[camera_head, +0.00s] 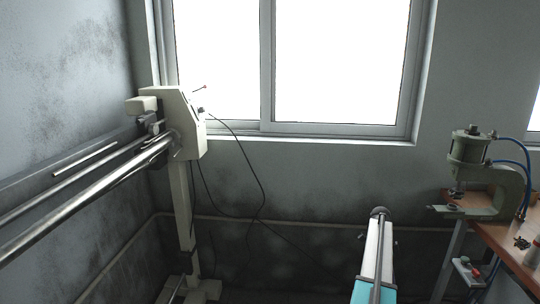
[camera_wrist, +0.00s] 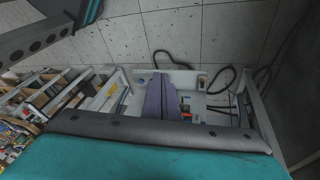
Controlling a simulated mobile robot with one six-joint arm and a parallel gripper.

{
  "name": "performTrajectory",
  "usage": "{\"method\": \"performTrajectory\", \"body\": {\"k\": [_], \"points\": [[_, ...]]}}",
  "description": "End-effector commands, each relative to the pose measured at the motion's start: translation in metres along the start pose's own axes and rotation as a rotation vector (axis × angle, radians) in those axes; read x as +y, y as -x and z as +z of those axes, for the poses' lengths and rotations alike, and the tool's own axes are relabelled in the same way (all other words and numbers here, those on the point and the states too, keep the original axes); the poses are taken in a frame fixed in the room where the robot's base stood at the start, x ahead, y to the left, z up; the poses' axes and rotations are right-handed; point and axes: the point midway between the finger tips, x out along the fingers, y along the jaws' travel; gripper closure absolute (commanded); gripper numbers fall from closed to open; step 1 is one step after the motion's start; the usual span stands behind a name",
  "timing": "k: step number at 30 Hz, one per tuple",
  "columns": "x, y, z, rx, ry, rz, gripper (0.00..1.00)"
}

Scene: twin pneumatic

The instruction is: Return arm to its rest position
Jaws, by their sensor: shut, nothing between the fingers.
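My gripper (camera_wrist: 162,92) shows in the wrist view as two tapered purple-grey fingers lying side by side, shut with nothing between them. Below the fingers in that view is a broad teal surface with a dark padded edge, which looks like part of my own body. In the camera_head view, a white and teal link with a dark rod and a round dark end stands at the lower right of centre. It looks like part of my arm. My fingers cannot be made out in the camera_head view.
A cream machine (camera_head: 188,122) with long metal rails stands left, with black cables hanging from it. A pneumatic press (camera_head: 470,180) stands on a wooden bench (camera_head: 505,240) at right. The wrist view shows tiled floor (camera_wrist: 190,30) and filled shelves (camera_wrist: 70,95).

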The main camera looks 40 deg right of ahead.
Motion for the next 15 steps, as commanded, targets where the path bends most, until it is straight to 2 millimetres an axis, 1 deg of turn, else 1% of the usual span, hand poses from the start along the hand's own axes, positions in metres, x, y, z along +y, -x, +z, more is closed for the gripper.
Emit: {"method": "performTrajectory", "body": {"k": [1,2,3,5,6,8,9,11,12,14,15], "points": [[0.005,-0.006,0.026,0.004,0.032,0.005,1.0],[0.007,-0.009,0.039,0.006,0.049,0.007,1.0],[0.011,-0.013,0.057,0.009,0.072,0.01,1.0],[0.016,-0.019,0.083,0.013,0.108,0.014,1.0],[0.021,-0.024,0.101,0.016,0.132,0.017,1.0],[0.028,-0.03,0.126,0.021,0.17,0.021,1.0],[0.034,-0.035,0.142,0.024,0.196,0.024,1.0],[0.043,-0.043,0.166,0.029,0.237,0.029,1.0],[0.05,-0.048,0.182,0.032,0.265,0.032,1.0],[0.061,-0.056,0.206,0.037,0.307,0.037,1.0],[0.068,-0.061,0.221,0.04,0.336,0.04,1.0]]}}
